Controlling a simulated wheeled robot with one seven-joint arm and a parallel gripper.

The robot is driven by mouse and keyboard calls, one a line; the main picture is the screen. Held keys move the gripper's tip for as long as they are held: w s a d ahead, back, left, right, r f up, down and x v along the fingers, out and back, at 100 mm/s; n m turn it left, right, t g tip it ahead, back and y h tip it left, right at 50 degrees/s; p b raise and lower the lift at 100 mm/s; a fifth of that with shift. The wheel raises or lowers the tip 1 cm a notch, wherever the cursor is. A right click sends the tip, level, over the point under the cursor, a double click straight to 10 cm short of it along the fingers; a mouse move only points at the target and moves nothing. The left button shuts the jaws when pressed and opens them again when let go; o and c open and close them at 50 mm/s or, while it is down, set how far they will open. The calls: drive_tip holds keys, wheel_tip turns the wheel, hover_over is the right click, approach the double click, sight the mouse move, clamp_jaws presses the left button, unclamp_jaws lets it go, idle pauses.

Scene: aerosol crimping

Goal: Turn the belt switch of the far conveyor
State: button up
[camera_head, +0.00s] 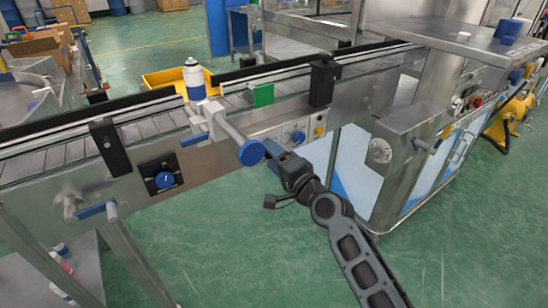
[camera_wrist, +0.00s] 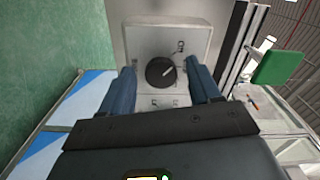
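In the wrist view, a dark round knob (camera_wrist: 160,72) with a pale pointer mark sits on a light grey switch plate (camera_wrist: 145,38) with printed marks around it. The two blue fingers of my gripper (camera_wrist: 162,68) are open, one on each side of the knob, with visible gaps between them and it. I cannot tell for sure whether this is the knob between the fingers.
A rod with a blue end cap (camera_head: 251,152) juts out close beside my gripper. A white bottle with blue parts (camera_head: 194,79) stands on the conveyor, near a green block (camera_head: 263,95). Green floor lies open in front.

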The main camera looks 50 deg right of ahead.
drive_tip(key=shift+s, duration=0.1)
drive_tip(key=b+v, duration=0.1)
drive_tip(key=v, duration=0.6)
drive_tip(key=shift+s, duration=0.35)
drive_tip(key=shift+a, duration=0.15)
idle(0.5)
drive_tip(key=s+a+f+n+g+y+p, duration=0.1)
drive_tip(key=s+a+f+n+g+y, duration=0.15)
drive_tip(key=s+a+n, duration=0.8)
drive_tip(key=s+a+r+n, duration=0.2)
drive_tip(key=s+a, duration=0.1)
drive_tip(key=s, duration=0.3)
drive_tip(key=s+a+r+n+y+p, duration=0.1)
drive_tip(key=s+a+r+n, duration=0.1)
drive_tip(key=s, duration=0.4)
drive_tip(key=s+a+r+n+y, duration=0.1)
drive_tip(key=s+a+r+n, duration=0.2)
drive_tip(key=s, duration=0.3)
drive_tip(key=shift+s+a+n, duration=0.4)
drive_tip(key=shift+a+n, duration=0.25)
drive_tip(key=shift+a, duration=0.25)
drive_tip(key=shift+y, duration=0.25)
